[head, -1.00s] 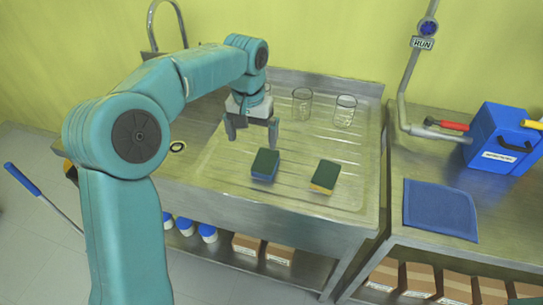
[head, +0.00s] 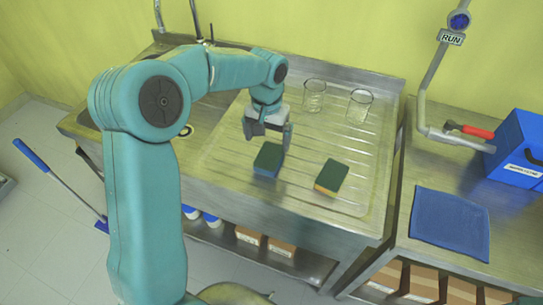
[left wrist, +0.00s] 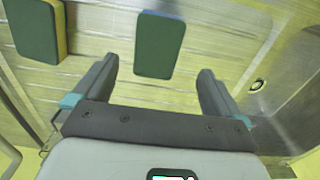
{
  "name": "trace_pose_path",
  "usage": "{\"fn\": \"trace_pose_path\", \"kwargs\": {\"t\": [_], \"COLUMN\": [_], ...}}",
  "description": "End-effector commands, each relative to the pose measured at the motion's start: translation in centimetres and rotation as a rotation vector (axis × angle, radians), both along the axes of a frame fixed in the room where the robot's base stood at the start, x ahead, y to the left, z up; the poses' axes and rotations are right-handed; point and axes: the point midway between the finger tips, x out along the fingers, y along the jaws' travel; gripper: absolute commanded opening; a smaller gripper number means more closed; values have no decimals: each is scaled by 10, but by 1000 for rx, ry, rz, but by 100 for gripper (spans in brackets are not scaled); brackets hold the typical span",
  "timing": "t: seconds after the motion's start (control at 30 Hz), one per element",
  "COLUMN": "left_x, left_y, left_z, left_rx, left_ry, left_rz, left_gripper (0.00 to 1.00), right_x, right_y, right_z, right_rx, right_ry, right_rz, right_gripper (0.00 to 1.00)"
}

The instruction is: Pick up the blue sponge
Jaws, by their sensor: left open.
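The blue sponge (head: 268,160) has a dark green top and a blue side. It lies flat on the ribbed steel drainboard. In the left wrist view the blue sponge (left wrist: 159,45) lies ahead, lined up with the gap between the fingers, with a blue strip along its far edge. My left gripper (head: 268,138) is open and empty, above and just behind the sponge in the head view. Its two fingers also show in the left wrist view (left wrist: 157,70), apart from the sponge. My right gripper is not in view.
A green-topped yellow sponge (head: 331,177) lies to the right. Two glass beakers, one left (head: 314,96) and one right (head: 358,107), stand behind. A blue cloth (head: 450,222) lies on the right bench, near a blue box (head: 520,152). The drainboard (head: 225,170) has free room.

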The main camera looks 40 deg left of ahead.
Motion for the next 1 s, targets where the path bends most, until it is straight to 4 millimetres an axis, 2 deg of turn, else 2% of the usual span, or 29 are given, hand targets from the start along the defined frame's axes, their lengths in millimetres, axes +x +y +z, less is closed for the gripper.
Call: {"fn": "trace_pose_path", "kwargs": {"t": [0.1,0.27,0.53,0.67,0.83,0.87,1.0], "left_x": [0,2,8,9,9,9,9], "left_y": [0,-1,-5,-5,-5,-5,-5], "left_z": [-16,-27,-67,-75,-75,-75,-75], "left_rx": [1,1,0,0,0,0,0], "left_ry": [2,2,3,0,-1,-1,-1], "left_rz": [0,1,1,1,1,1,1], "left_gripper": [99,99,99,99,99,92,47], "right_x": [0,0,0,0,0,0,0], "right_y": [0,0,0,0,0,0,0], "right_z": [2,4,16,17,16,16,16], "right_rx": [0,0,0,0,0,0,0], "right_ry": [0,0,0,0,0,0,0], "right_rz": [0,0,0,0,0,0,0], "right_gripper": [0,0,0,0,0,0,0]}}
